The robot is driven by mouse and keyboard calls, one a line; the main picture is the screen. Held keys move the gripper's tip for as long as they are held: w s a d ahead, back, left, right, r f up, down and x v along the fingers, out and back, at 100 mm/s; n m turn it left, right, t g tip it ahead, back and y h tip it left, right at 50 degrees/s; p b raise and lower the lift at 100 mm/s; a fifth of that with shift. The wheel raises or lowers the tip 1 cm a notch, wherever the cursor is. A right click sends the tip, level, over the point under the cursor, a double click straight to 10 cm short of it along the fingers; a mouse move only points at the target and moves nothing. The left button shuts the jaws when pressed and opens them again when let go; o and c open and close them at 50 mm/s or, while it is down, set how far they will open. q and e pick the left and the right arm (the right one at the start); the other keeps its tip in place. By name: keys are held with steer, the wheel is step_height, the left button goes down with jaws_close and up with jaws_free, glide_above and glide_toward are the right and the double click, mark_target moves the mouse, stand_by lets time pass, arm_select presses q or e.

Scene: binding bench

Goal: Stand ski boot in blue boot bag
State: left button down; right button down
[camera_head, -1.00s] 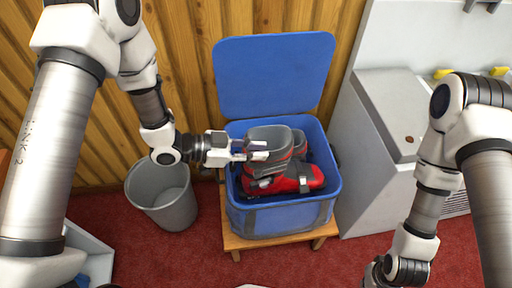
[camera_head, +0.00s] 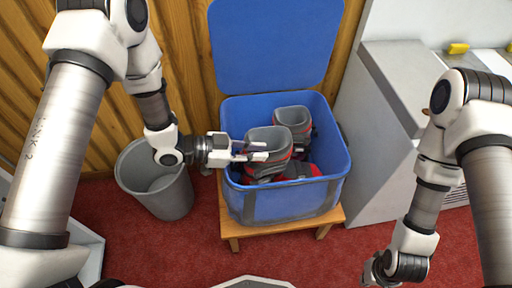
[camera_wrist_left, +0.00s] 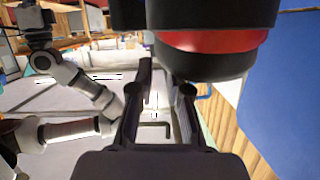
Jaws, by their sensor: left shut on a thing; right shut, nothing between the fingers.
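The blue boot bag (camera_head: 285,203) stands open on a small wooden stand, its lid (camera_head: 275,45) raised at the back. A grey, black and red ski boot (camera_head: 268,140) is inside the bag's opening, roughly upright at the left; its lower part is partly hidden by the front wall. My left gripper (camera_head: 262,152) is shut on its cuff; the boot also shows black and red in the left wrist view (camera_wrist_left: 212,42). A second similar boot (camera_head: 293,116) stands behind it in the bag. My right gripper (camera_wrist_left: 37,18) appears small and dark in the left wrist view, apart from the bag.
A grey bin (camera_head: 160,190) stands left of the bag. The wooden stand (camera_head: 284,225) sits on red carpet. A grey cabinet (camera_head: 385,150) is close on the right, and a wood-panelled wall (camera_head: 190,60) is behind.

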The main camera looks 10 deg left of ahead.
mark_target(249, 172)
arm_select(q)
step_height(249, 172, down, 8)
steer(key=b, duration=0.5)
steer(key=shift+f, duration=0.15)
steer(key=shift+s+f, duration=0.1)
steer(key=c, duration=1)
jaws_free()
steer(key=shift+s+f, duration=0.1)
steer(key=shift+f, duration=0.05)
steer(key=shift+c, duration=0.2)
steer(key=v, duration=1.2)
steer(key=shift+r, duration=0.35)
